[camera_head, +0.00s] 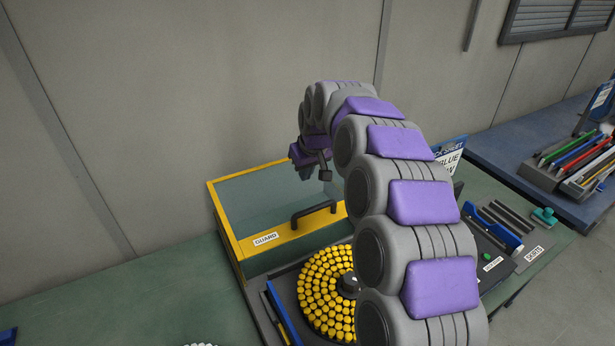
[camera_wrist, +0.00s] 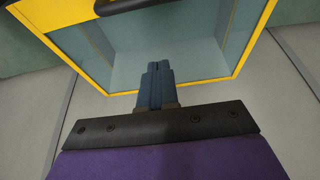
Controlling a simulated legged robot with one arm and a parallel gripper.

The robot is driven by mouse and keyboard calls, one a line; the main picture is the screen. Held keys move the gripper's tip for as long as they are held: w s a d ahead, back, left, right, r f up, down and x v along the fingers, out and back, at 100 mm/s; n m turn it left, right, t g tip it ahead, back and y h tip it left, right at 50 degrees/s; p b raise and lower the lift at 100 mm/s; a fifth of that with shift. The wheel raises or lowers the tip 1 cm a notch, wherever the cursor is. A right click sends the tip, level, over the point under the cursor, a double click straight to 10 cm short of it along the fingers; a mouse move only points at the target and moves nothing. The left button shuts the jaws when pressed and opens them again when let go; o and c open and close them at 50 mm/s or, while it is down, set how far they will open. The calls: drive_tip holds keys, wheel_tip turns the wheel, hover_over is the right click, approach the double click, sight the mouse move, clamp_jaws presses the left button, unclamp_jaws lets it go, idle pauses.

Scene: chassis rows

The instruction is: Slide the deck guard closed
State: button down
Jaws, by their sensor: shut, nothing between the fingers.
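The deck guard (camera_head: 266,239) is a clear panel in a yellow frame with a "GUARD" label and a dark bar handle (camera_head: 313,213) on its front edge. It sits behind a round plate of yellow pieces (camera_head: 326,295), which shows uncovered. My gripper (camera_head: 326,174) is above the guard's back right part, behind the handle and apart from it. In the wrist view my shut fingers (camera_wrist: 157,72) are in front of the clear panel, with the yellow frame (camera_wrist: 239,68) around it and part of the handle (camera_wrist: 118,6) at the top edge. Nothing is held.
My arm hides the deck's right side. A blue tool and dark bars (camera_head: 496,222) lie on the green bench to the right. A blue bench (camera_head: 527,135) with a rack of coloured pens (camera_head: 580,158) stands beyond. A grey wall is close behind the guard.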

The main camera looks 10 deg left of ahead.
drive_tip(key=b, duration=0.2)
hover_over(308, 219)
drive_tip(key=w+a, duration=0.2)
drive_tip(key=w, duration=0.1)
wheel_tip(308, 219, down, 9)
drive_tip(key=shift+w+f, duration=0.1)
drive_tip(key=shift+w, duration=0.05)
drive_tip(key=shift+s+d, duration=0.25)
drive_tip(key=shift+s, duration=0.3)
drive_tip(key=shift+s+d, duration=0.25)
drive_tip(key=shift+s, duration=0.25)
drive_tip(key=shift+s+d+f, duration=0.1)
drive_tip(key=shift+s+d, duration=0.25)
drive_tip(key=shift+s, duration=0.15)
drive_tip(key=shift+s+d, duration=0.1)
drive_tip(key=shift+d, duration=0.1)
